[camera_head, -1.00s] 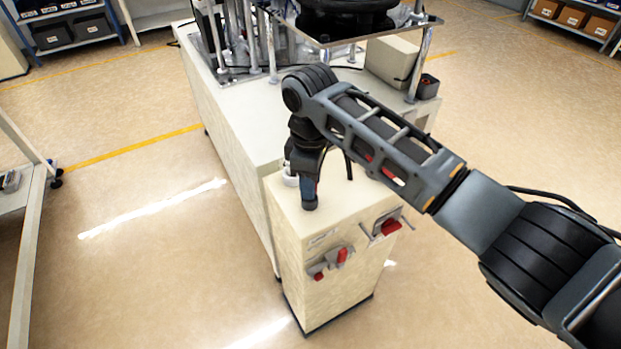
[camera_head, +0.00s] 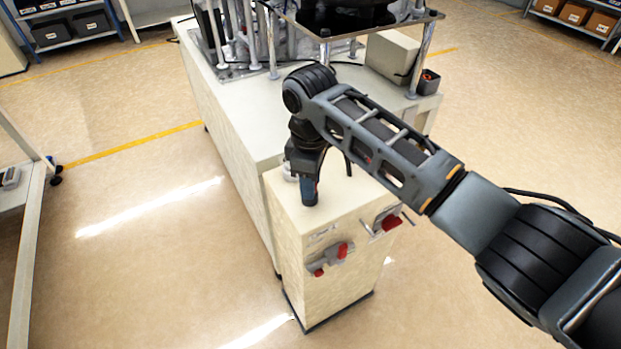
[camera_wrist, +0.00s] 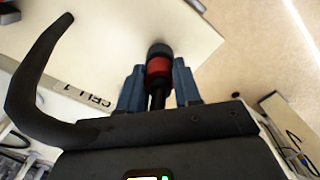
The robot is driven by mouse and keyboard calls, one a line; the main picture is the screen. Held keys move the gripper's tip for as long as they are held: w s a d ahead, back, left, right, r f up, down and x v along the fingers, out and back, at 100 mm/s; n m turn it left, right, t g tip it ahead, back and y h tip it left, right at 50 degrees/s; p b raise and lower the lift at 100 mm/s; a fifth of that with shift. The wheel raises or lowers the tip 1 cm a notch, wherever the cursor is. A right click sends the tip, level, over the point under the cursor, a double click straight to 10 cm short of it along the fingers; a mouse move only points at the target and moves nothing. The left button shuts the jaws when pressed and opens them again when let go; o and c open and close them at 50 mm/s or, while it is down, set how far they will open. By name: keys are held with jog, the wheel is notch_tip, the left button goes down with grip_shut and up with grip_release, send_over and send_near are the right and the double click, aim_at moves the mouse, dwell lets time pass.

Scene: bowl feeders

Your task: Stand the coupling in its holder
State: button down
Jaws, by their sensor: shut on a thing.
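The coupling shows in the wrist view as a short black cylinder with a red band (camera_wrist: 158,66), lengthwise between the blue fingers. My gripper (camera_wrist: 158,88) is shut on it. In the head view my gripper (camera_head: 309,192) points down over the left part of the cream cabinet's top (camera_head: 345,195). The coupling cannot be made out there. A small white round thing (camera_head: 289,172) stands on that top just behind my gripper, mostly hidden by it. I cannot tell whether it is the holder.
The cabinet's front carries grey brackets with red parts (camera_head: 342,250) and (camera_head: 391,222). A larger cream machine bench (camera_head: 232,110) with metal posts and a raised plate stands behind. A dark cup (camera_head: 428,82) sits on its right corner. Floor to the left is open.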

jog(key=shift+f, duration=0.1)
jog(key=c, duration=0.7)
grip_release()
jog(key=shift+o, duration=0.3)
jog(key=shift+o, duration=0.7)
jog(key=shift+r+p, duration=3.35)
jog(key=shift+r, duration=0.3)
jog(key=shift+r, duration=0.1)
